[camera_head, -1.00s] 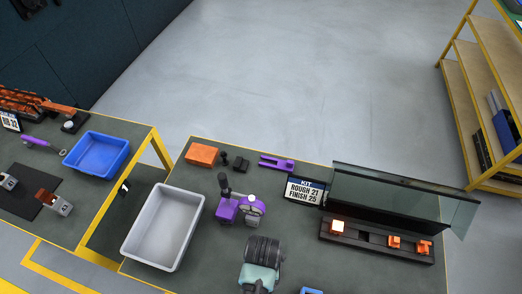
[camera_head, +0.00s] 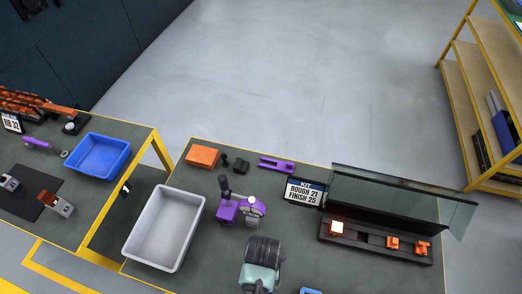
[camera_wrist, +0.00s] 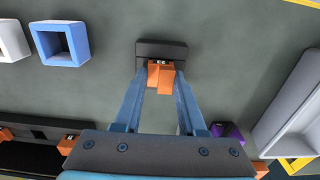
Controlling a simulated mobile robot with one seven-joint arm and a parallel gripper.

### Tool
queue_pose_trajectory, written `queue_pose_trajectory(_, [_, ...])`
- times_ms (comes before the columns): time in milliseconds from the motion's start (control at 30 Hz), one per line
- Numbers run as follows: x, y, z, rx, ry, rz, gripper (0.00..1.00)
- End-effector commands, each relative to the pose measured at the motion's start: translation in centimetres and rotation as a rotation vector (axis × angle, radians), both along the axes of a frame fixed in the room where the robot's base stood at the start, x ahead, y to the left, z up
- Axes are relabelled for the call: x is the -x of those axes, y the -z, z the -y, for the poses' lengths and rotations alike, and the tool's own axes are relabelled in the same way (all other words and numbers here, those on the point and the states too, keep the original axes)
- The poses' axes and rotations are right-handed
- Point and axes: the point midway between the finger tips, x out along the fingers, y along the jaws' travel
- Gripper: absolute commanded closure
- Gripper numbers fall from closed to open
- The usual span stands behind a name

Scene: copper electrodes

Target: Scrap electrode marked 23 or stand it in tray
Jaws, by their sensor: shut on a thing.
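My gripper (camera_wrist: 161,75) is shut on an orange copper electrode (camera_wrist: 160,80), seen between its two blue fingertips in the wrist view. A dark block (camera_wrist: 162,47) lies right at the electrode's far end; a small pale mark there is too small to read. I cannot tell whether the block is fixed to the electrode. The fingertips and held electrode are hidden in the head view. The black slotted tray (camera_head: 365,238) holds orange electrodes at the left (camera_head: 337,227), right of middle (camera_head: 392,242) and right end (camera_head: 422,247), with an empty stretch between.
A glass screen (camera_head: 385,200) stands behind the tray. A sign (camera_head: 304,192) reads ROUGH 21, FINISH 25. An empty grey bin (camera_head: 158,268) stands left, a purple device (camera_head: 229,212) beside it. A blue bin (camera_head: 80,170) sits on the left table. A blue square holder (camera_wrist: 42,40) shows in the wrist view.

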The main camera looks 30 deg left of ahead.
Motion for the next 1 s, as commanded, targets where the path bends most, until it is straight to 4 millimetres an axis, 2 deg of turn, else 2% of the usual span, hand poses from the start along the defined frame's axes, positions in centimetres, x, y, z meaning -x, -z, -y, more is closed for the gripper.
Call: queue_pose_trajectory(1000, [-0.1,-2.4,0.0,-0.001,0.0,0.002,1.0])
